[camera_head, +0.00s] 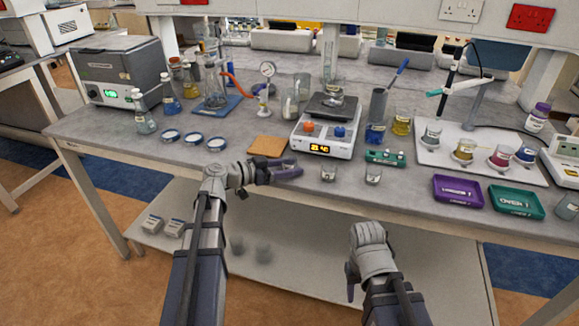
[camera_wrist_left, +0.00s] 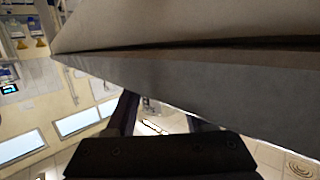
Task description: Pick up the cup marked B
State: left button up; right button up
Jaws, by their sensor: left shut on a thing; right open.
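Two small clear labelled cups stand at the table's front edge, a left one (camera_head: 328,172) and a right one (camera_head: 373,175). Their letters are too small to read, so I cannot tell which is marked B. My left gripper (camera_head: 285,171) is at the front edge, left of both cups and in front of a brown square mat (camera_head: 268,146). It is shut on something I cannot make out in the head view. In the left wrist view its dark fingers (camera_wrist_left: 165,115) are partly hidden. My right gripper (camera_head: 353,283) is low in front of the table, open, mostly hidden.
A balance (camera_head: 325,142) stands behind the cups, with a green rack (camera_head: 385,157) to its right. A purple tray (camera_head: 458,191) and a green tray (camera_head: 516,203) lie at the right front. A large grey surface (camera_wrist_left: 200,75) fills much of the left wrist view.

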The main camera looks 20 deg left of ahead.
pick_arm(q)
jog(key=shift+c, duration=1.1)
notch_tip(320, 180, up, 10)
jog(key=p, duration=1)
